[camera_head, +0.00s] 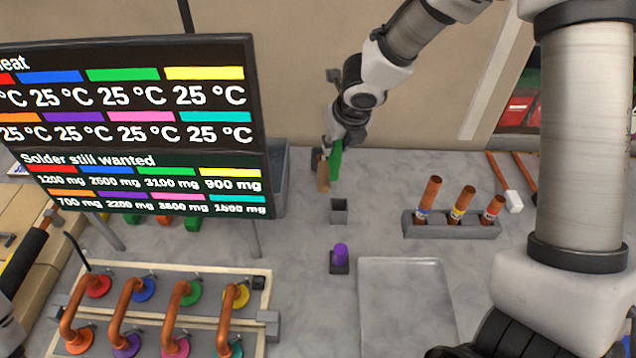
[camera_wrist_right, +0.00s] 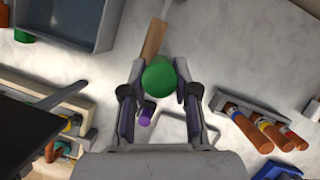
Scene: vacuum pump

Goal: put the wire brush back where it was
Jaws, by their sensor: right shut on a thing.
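My right gripper (camera_head: 340,138) is shut on a green-handled tool (camera_head: 336,160), which I take to be the wire brush. It hangs above the grey table, near its back edge. In the right wrist view the gripper (camera_wrist_right: 160,82) has its fingers on either side of the tool's round green end (camera_wrist_right: 159,77). The bristles cannot be made out. A small grey square holder (camera_head: 339,211) with an empty opening stands just below the tool in the head view. My left gripper is not in view.
A wooden-handled item (camera_head: 323,176) is close beside the held tool. A purple-topped piece (camera_head: 340,252) sits in another small holder. A rack (camera_head: 450,226) of copper tubes stands right, a pale tray (camera_head: 405,300) in front. The display (camera_head: 140,120) and pipe fixture (camera_head: 160,310) are left.

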